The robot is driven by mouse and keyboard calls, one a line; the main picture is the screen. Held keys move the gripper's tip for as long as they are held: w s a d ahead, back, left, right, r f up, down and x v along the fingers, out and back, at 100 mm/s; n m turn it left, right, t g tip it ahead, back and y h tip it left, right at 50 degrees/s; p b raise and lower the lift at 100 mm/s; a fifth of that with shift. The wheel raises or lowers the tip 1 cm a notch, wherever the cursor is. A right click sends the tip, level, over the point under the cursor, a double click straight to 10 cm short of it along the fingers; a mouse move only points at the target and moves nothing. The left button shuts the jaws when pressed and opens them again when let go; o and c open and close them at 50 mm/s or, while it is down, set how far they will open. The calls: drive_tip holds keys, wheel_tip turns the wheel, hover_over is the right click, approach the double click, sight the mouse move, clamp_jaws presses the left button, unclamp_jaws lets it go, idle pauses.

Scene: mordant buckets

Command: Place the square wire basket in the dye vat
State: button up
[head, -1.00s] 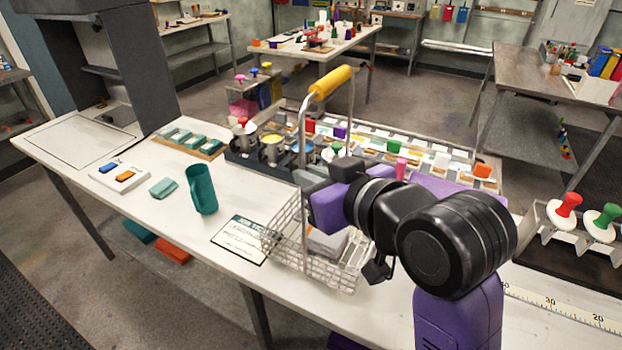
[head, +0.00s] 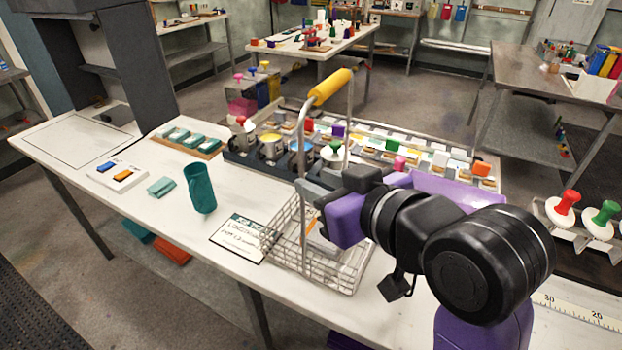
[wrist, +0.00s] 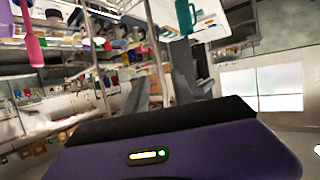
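The square wire basket (head: 322,262) stands on the white table, with a tall wire handle topped by a yellow grip (head: 331,86). Something grey and a bit of orange show through its mesh. My gripper (head: 312,190) is at one upright of the handle, low down, just above the basket's rim. In the wrist view the two fingers (wrist: 163,88) are apart, with a thin upright (wrist: 160,55) showing between them. Whether they touch it is hidden.
A printed card (head: 238,238) lies left of the basket. A teal cup (head: 200,188) and teal cloth (head: 161,187) are further left. A rack of swatches (head: 430,155) fills the table's back. Plungers with red (head: 568,199) and green knobs stand at right.

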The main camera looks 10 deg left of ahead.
drive_tip(key=p+v, duration=0.2)
drive_tip(key=v, duration=0.7)
drive_tip(key=shift+p, duration=0.4)
drive_tip(key=shift+w, duration=0.1)
